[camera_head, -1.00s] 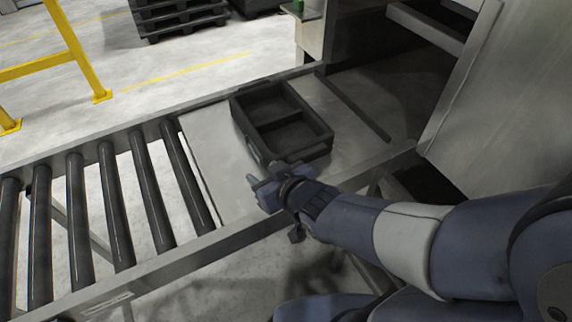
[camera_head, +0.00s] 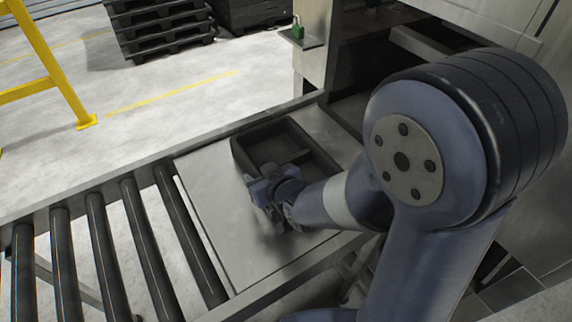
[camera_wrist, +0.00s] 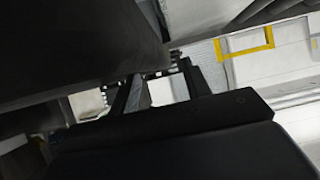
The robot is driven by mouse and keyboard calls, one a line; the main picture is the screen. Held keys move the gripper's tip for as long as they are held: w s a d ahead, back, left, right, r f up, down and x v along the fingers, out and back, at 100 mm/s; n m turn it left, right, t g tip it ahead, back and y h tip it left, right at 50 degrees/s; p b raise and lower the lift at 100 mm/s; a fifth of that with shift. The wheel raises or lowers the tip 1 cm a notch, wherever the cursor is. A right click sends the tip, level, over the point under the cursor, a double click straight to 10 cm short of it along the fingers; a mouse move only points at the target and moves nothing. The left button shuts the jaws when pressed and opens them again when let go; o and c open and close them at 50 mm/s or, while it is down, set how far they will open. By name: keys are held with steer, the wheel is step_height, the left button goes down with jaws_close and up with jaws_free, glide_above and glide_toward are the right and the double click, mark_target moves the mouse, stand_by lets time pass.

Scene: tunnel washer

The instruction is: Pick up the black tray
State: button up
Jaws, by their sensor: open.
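The black tray (camera_head: 269,147) is rectangular with raised walls and a divider between two compartments. It lies on the flat metal plate just past the rollers in the head view. My gripper (camera_head: 258,181) is open at the tray's near side and overlaps its near edge in the picture. My forearm hides the tray's near right part. I cannot tell whether the fingers touch the tray or stand around its wall. In the wrist view, large dark shapes fill much of the picture, and I cannot tell for sure which belongs to the tray.
The roller conveyor (camera_head: 147,238) runs to the left of the bare metal plate (camera_head: 213,193). A metal machine housing stands behind and to the right. A yellow rail (camera_head: 48,65) and stacked black pallets (camera_head: 160,22) stand on the floor beyond.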

steer(key=shift+w+a+f, duration=0.3)
steer(key=shift+w+f, duration=0.05)
steer(key=shift+w, duration=0.05)
steer(key=shift+c, duration=0.5)
jaws_close()
